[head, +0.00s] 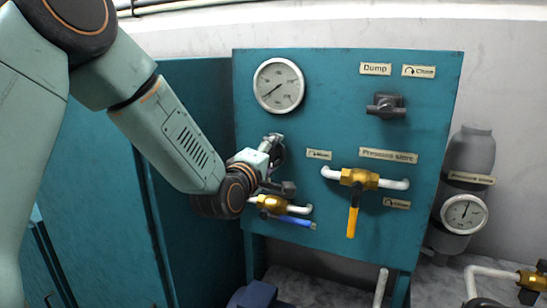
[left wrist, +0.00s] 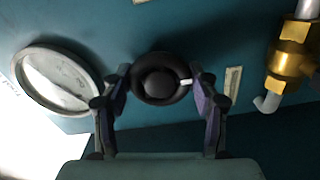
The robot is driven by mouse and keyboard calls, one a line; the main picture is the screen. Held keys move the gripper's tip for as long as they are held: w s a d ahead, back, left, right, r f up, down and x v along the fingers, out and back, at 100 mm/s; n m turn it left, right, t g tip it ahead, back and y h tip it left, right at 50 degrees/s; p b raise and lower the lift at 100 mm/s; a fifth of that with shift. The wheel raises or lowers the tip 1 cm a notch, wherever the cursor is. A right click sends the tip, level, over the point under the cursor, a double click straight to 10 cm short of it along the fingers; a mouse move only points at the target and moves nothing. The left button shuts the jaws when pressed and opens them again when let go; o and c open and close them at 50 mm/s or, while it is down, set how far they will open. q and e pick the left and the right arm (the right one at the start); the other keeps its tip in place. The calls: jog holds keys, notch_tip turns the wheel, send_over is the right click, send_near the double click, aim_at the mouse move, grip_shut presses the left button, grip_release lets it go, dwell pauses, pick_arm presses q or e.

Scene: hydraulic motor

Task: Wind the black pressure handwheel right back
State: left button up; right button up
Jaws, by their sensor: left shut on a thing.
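The black handwheel (left wrist: 160,86) is round, with a domed hub and a small white mark on its right rim in the left wrist view. It sits on the teal panel (head: 335,90). My left gripper (left wrist: 160,76) has one finger on each side of the wheel and is shut on its rim. In the head view the left gripper (head: 272,146) reaches the panel below the round gauge (head: 279,85) and hides most of the wheel. The gauge also shows in the left wrist view (left wrist: 58,80). My right gripper is not in view.
A brass valve with a yellow lever (head: 353,210) is right of the wheel, and one with a blue lever (head: 290,219) is close below my gripper. A black knob (head: 386,105) is at upper right. A grey cylinder (head: 470,155) with a gauge stands beside the panel.

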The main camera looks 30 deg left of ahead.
pick_arm(q)
jog(key=shift+a, duration=0.1)
jog(key=o, duration=1.1)
jog(key=shift+s+a, duration=0.15)
jog(key=shift+s, duration=0.1)
jog(key=shift+o, duration=0.3)
jog(key=shift+w, duration=0.1)
jog(key=shift+d, duration=0.2)
jog(key=s, duration=1.2)
jog(key=shift+d, duration=0.35)
jog(key=shift+w, duration=0.15)
